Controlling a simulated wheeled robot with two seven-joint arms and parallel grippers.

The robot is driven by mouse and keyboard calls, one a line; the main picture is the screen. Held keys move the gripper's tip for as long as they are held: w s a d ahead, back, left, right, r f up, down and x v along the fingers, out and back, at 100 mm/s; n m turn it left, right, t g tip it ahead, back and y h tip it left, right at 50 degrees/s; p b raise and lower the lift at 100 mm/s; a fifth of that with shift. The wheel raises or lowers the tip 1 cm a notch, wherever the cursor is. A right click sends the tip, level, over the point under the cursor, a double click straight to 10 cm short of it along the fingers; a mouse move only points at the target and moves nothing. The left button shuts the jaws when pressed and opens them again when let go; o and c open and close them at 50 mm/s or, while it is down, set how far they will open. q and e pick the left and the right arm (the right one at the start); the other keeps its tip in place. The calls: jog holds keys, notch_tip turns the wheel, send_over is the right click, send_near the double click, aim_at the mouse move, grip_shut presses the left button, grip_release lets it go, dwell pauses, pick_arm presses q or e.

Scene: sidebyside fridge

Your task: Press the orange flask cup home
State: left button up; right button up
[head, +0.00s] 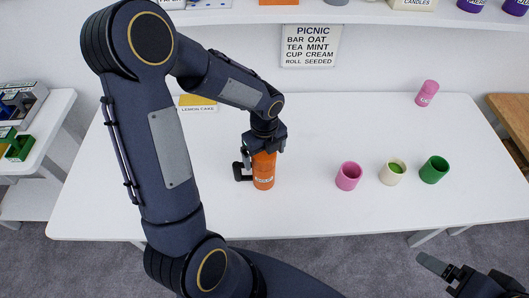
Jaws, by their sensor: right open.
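The orange flask (264,176) stands upright on the white table with a white label on its side. My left gripper (264,148) points down at its top, and the gripper's dark parts hide the upper end. I cannot tell where the cup meets the flask body, or whether the fingers are closed on it. A dark bracket-like piece shows at the flask's left side. My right gripper (447,272) is at the lower right corner, open and empty, away from the table.
A pink cup (348,177), a cream cup (391,174) with green inside and a green cup (434,170) stand right of the flask. A yellow card marked lemon cake (198,101) is at the back left.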

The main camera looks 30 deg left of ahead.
aim_at(264, 153)
pick_arm(q)
notch_tip(264, 153, up, 8)
jog(key=shift+f, duration=0.15)
dwell(0.5)
dwell(0.3)
jog(key=shift+s+r, duration=0.2)
jog(key=shift+r, duration=0.05)
jog(key=s+d+r+n+t+h, duration=0.2)
jog(key=s+n, duration=0.6)
jog(key=n, duration=0.4)
jog(key=s+d+r+n+t+h, duration=0.1)
jog(key=s+r+n+t, duration=0.2)
jog(key=n, duration=1)
jog(key=shift+s+d+r+t+h, duration=0.35)
jog(key=shift+s+r, duration=0.7)
jog(key=shift+s, duration=1.65)
